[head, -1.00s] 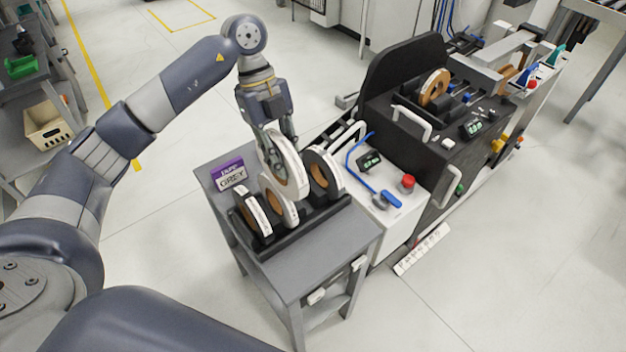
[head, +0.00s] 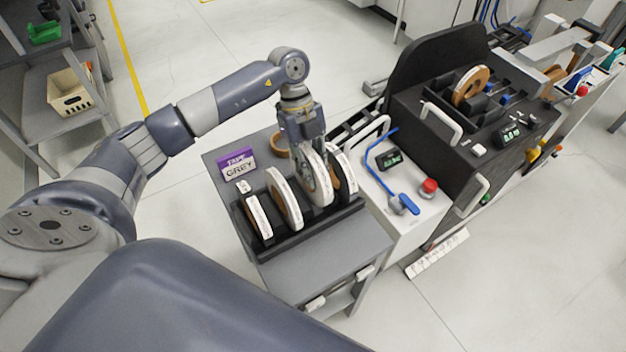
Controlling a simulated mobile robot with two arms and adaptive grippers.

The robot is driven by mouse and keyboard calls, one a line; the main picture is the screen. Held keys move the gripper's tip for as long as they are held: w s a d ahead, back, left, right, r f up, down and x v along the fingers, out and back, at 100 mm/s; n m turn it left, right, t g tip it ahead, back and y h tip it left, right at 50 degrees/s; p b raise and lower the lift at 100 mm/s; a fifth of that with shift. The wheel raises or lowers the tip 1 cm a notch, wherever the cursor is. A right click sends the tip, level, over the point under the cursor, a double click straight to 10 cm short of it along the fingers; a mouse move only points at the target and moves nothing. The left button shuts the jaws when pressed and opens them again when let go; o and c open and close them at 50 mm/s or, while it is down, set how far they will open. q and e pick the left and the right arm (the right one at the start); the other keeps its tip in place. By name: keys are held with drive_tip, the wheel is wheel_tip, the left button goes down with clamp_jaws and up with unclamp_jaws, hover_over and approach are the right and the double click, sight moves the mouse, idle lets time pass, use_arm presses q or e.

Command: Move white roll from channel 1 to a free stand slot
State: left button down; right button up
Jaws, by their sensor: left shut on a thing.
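My left gripper (head: 306,158) points down over the stand and is shut on the white roll (head: 318,180). This roll stands upright, with its lower part at the black stand (head: 312,231), between two other rolls. I cannot tell whether it bears on the slot's bottom. Left of it in the stand are a white-edged roll (head: 285,200) and a roll with dark sides (head: 256,212). Right of it is another roll (head: 346,168), partly hidden by the held roll. My right gripper is not in view.
The stand is on a grey table (head: 335,255) with a purple-and-grey sign (head: 239,165) and a loose brown ring (head: 280,145) behind. The black edge-banding machine (head: 430,105), holding a brown-cored roll (head: 470,86), is to the right. The table's front is bare.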

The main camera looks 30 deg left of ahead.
use_arm(q)
drive_tip(key=shift+f, duration=0.65)
wheel_tip(320, 180, down, 3)
drive_tip(key=shift+r+p, duration=0.1)
drive_tip(key=shift+p, duration=0.35)
drive_tip(key=shift+f, duration=0.35)
drive_tip(key=c, duration=1.4)
unclamp_jaws()
drive_tip(key=shift+c, duration=0.2)
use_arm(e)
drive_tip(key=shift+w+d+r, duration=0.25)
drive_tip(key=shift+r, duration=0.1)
use_arm(q)
drive_tip(key=shift+r, duration=0.1)
